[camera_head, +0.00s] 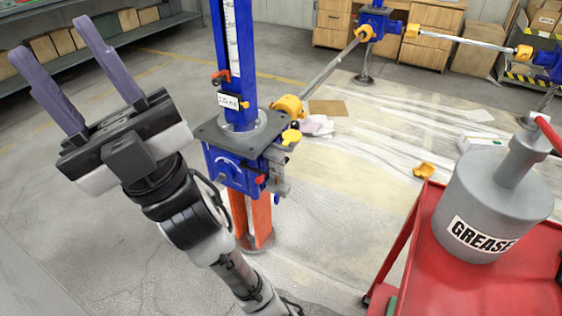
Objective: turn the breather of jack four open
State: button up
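A blue screw jack (236,168) stands on an orange leg right of my gripper. A small white label (229,101) is on its column; I cannot read it for sure. A red lever-like part (221,76) sits on the column above the label. A yellow part (291,137) sits at the plate's right edge, and a small red part (260,180) is on the housing below. I cannot tell which of these is the breather. My gripper (50,38) is open and empty, its two purple fingers wide apart, raised left of the jack and not touching it.
A shaft (335,68) with yellow couplings runs from the jack to another blue jack (380,20) behind. A red cart (470,285) with a grey grease can (490,200) stands at front right. A yellow piece (424,170) lies on the floor. Shelves line the left wall.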

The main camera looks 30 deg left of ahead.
aim_at(294, 124)
jog(key=k+j, duration=0.1)
jog(key=j, duration=0.35)
jog(key=k+j, duration=0.15)
jog(key=j, duration=0.35)
jog(key=k+j, duration=0.1)
jog(key=j, duration=0.35)
jog(key=i+j, duration=0.1)
jog(key=j, duration=0.15)
jog(key=i+j, duration=0.25)
jog(key=i, duration=0.45)
